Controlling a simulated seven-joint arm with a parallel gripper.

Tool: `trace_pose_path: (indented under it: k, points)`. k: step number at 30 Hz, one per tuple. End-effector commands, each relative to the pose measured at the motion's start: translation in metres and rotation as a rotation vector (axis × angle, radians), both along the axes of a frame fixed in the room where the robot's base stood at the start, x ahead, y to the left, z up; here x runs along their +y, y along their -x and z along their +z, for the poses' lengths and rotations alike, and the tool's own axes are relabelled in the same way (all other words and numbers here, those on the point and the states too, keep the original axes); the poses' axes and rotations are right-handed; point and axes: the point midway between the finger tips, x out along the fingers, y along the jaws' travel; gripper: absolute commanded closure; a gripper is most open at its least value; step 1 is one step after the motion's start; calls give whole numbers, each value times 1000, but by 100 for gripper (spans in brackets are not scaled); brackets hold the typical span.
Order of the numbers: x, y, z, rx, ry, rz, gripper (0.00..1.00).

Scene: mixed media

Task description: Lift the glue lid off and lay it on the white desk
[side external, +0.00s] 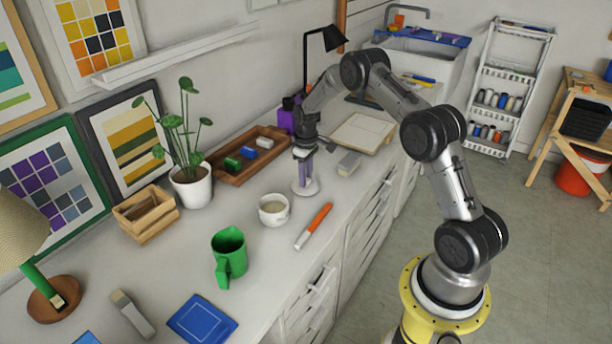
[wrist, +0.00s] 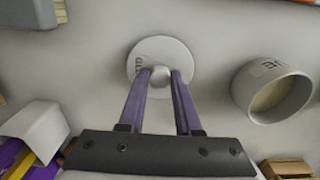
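The glue lid (wrist: 178,53) is a round white disc with a small knob and dark lettering. In the side view the lid (side external: 305,188) is at the white desk's surface, just behind the glue pot; I cannot tell whether it touches the desk. My gripper (wrist: 161,73) points down over it, its two purple fingers on either side of the knob and appearing closed on it. The gripper also shows in the side view (side external: 303,181). The glue pot (side external: 273,215) is white, round and uncovered, with beige contents. It stands right of the lid in the wrist view (wrist: 268,92). The white desk (side external: 180,262) is below.
A wooden tray (side external: 232,172) with small coloured blocks lies behind, beside a potted plant (side external: 190,180). Bare desk surrounds the lid.

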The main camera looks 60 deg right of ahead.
Motion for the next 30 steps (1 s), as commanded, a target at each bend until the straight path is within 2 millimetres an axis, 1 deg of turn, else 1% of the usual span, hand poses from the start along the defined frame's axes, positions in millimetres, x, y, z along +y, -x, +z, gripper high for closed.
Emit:
trace_pose_path:
  k: [11,12,17,18,23,24,26,27,30]
  points:
    - [0,0,0,0,0,0,63]
    - [0,0,0,0,0,0,59]
    - [0,0,0,0,0,0,30]
    - [0,0,0,0,0,0,28]
    - [0,0,0,0,0,0,28]
    - [0,0,0,0,0,0,30]
    - [0,0,0,0,0,0,40]
    - [0,0,0,0,0,0,48]
    - [0,0,0,0,0,0,48]
